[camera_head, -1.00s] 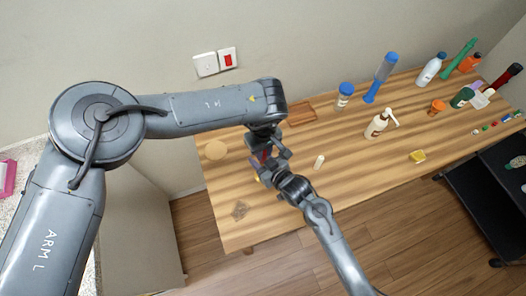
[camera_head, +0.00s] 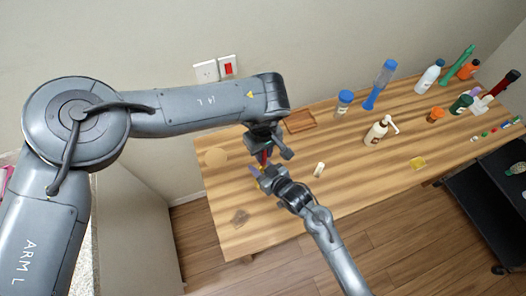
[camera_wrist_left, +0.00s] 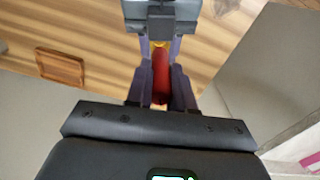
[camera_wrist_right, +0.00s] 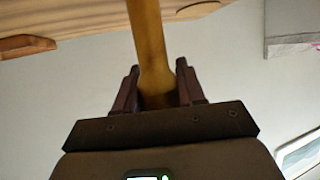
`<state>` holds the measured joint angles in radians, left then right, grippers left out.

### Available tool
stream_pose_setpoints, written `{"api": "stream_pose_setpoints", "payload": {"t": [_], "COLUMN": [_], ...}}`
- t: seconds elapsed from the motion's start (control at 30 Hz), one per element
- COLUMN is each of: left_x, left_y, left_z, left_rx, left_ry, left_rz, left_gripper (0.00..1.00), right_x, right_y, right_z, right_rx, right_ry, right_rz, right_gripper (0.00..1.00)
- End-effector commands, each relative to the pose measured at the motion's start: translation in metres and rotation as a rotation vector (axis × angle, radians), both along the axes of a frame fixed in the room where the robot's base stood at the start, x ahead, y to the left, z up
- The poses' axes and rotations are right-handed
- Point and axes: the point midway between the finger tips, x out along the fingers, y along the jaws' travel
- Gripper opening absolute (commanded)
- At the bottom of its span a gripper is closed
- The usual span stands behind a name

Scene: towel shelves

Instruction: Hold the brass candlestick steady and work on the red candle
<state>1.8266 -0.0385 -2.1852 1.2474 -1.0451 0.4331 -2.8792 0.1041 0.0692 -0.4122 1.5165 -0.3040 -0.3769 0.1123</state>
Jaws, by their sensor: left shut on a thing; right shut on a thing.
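The red candle (camera_wrist_left: 161,82) is between the fingers of my left gripper (camera_wrist_left: 161,90), which is shut on it. A small red part of the candle (camera_head: 264,156) shows below the left gripper (camera_head: 266,152) in the head view. The brass candlestick (camera_wrist_right: 148,40) runs as a yellow stem between the fingers of my right gripper (camera_wrist_right: 158,90), which is shut on it. In the head view the right gripper (camera_head: 262,177) is just below the left one and hides most of the candlestick. A bit of yellow shows beyond the candle in the left wrist view; whether candle and candlestick touch is unclear.
A wooden tray (camera_head: 300,121) lies behind the grippers. A small white bottle (camera_head: 319,169) stands close to their right. A pump bottle (camera_head: 378,131), a blue-capped jar (camera_head: 344,102) and several other bottles stand farther right. The table's near left part is mostly clear.

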Motion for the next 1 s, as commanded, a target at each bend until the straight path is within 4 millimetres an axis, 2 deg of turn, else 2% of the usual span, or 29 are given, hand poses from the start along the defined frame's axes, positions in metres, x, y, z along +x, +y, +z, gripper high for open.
{"api": "stream_pose_setpoints", "payload": {"t": [0.37, 0.8, 1.0], "left_x": [0.0, 0.0, 0.0], "left_y": [0.0, 0.0, 0.0], "left_z": [0.004, 0.035, 0.04], "left_rx": [-0.001, 0.0, 0.0], "left_ry": [0.0, -0.001, 0.001], "left_rz": [0.0, 0.0, 0.0], "left_gripper": [0.0, 0.0, 0.0], "right_x": [0.0, 0.0, 0.0], "right_y": [0.0, 0.0, 0.0], "right_z": [0.0, 0.0, 0.0], "right_rx": [0.001, 0.001, 0.001], "right_ry": [-0.001, -0.001, -0.001], "right_rz": [0.0, 0.0, 0.0], "right_gripper": [0.02, 0.02, 0.02]}}
